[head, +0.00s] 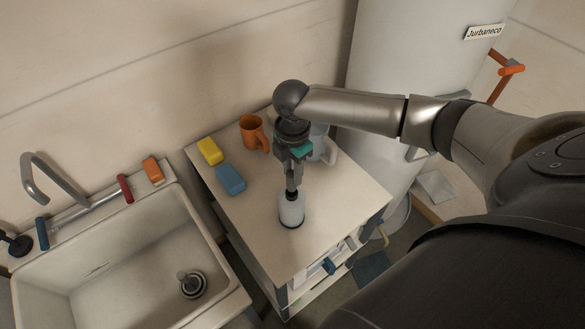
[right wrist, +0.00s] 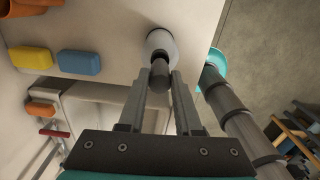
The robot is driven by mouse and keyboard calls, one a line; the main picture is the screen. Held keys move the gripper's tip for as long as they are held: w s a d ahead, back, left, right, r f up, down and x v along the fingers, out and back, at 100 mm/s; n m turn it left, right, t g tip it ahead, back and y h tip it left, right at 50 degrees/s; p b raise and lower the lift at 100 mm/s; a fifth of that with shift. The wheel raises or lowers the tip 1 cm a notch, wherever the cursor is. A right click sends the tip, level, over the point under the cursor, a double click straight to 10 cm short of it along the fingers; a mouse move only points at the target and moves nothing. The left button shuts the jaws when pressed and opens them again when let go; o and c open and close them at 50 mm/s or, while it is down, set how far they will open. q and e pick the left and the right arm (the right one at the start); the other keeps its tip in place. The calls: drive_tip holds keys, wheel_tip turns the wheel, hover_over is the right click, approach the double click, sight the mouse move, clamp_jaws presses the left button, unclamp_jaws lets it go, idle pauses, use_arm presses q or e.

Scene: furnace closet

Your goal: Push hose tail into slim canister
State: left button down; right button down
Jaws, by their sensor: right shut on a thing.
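The slim canister (head: 291,211) is a small white cylinder standing upright near the front of the cart top. It also shows in the right wrist view (right wrist: 161,40). My right gripper (head: 293,185) is above it, pointing down and shut on a dark cylindrical piece, likely the hose tail (right wrist: 159,74). The dark piece's lower end is at the canister's mouth; I cannot tell how far inside it is. My left gripper is not in view.
The cart top (head: 340,195) also holds an orange mug (head: 252,131), a yellow sponge (head: 210,151), a blue sponge (head: 231,179) and a grey pitcher (head: 327,151) partly behind my gripper. A sink (head: 110,265) lies left, a white tank (head: 400,60) behind.

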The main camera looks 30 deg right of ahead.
drive_tip(key=shift+f+b, duration=0.6)
drive_tip(key=shift+f, duration=1)
drive_tip(key=c, duration=0.5)
unclamp_jaws()
drive_tip(key=shift+r, duration=0.1)
drive_tip(key=shift+r+p, duration=0.85)
drive_tip(key=shift+r, duration=3.1)
